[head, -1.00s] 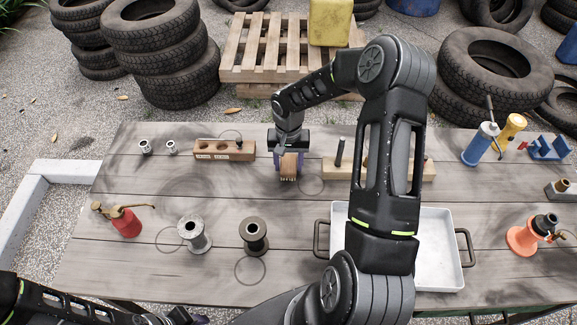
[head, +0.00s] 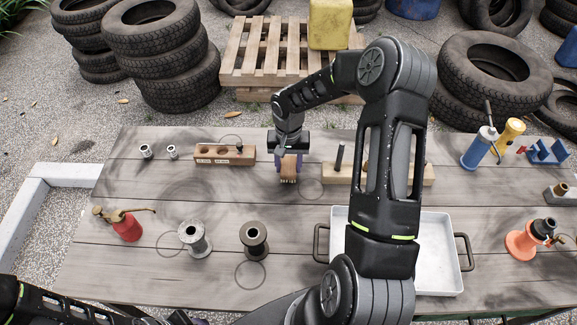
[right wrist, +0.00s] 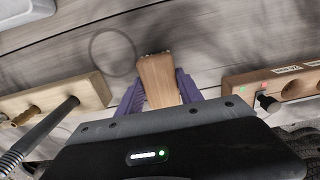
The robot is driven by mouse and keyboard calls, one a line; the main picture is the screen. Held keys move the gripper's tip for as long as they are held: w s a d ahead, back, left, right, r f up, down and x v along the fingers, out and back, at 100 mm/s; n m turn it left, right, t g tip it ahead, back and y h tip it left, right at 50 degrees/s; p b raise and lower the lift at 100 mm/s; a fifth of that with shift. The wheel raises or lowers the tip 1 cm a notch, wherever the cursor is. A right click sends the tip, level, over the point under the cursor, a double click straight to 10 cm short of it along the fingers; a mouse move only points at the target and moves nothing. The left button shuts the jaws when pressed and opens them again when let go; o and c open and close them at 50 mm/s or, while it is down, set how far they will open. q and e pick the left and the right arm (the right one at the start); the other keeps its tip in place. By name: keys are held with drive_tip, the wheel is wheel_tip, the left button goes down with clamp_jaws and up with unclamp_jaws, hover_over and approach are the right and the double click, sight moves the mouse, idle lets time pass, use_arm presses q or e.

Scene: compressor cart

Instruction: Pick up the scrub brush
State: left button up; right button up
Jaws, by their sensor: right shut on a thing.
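The scrub brush (head: 289,168) has a wooden body with pale bristles at its lower end. It stands out between the fingers of my right gripper (head: 288,162) at the back middle of the table. In the right wrist view the brush's wooden body (right wrist: 158,80) lies between the two purple fingers of the right gripper (right wrist: 160,92), which are shut on it. Whether the bristles touch the table is hard to tell. My left arm shows dark at the lower left of the head view; its gripper's fingers are not clear there.
A wooden block with holes (head: 225,155) is left of the brush, and a block with posts (head: 345,174) is right. A white tray (head: 447,250) lies partly behind my right arm. Two spools (head: 254,238) and a red oil can (head: 127,226) stand in front.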

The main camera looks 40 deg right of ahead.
sight(289, 164)
wheel_tip(289, 164, up, 7)
drive_tip(key=p, duration=0.3)
drive_tip(key=shift+r, duration=0.8)
drive_tip(key=o, duration=0.8)
drive_tip(key=c, duration=0.6)
drive_tip(key=shift+a, duration=0.15)
